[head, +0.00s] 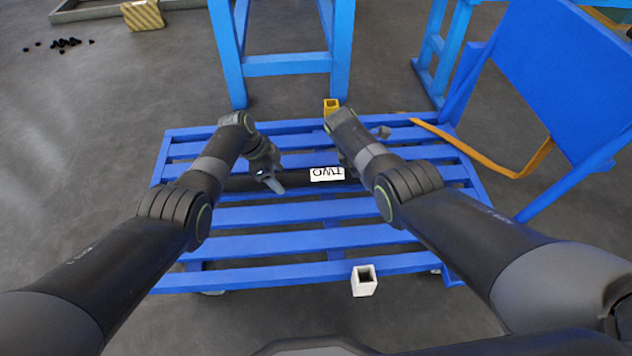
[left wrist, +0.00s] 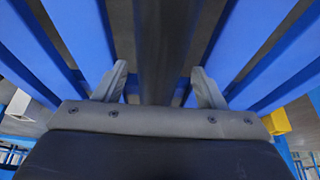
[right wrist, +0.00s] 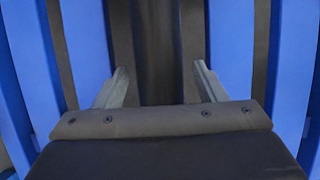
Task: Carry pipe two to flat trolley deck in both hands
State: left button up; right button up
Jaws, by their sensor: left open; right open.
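Pipe two, a dark pipe (head: 297,179) with a white label reading TWO (head: 327,174), lies lengthwise on the blue slatted flat trolley deck (head: 290,240). My left gripper (head: 270,180) is open at the pipe, left of the label. In the left wrist view, the pipe (left wrist: 165,40) runs between the spread fingers (left wrist: 160,78). My right gripper is mostly hidden behind its own arm in the head view. In the right wrist view, its fingers (right wrist: 160,75) are open on either side of the pipe (right wrist: 158,35). Neither gripper grasps it.
A white square post (head: 364,281) stands at the deck's near edge, a yellow one (head: 331,105) at its far edge. A blue stand (head: 287,65) is behind the deck. A blue panel (head: 570,75) and an orange strap (head: 500,165) are at right.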

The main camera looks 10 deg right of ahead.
pick_arm(q)
jog(key=v, duration=1.1)
pick_arm(e)
jog(key=v, duration=1.2)
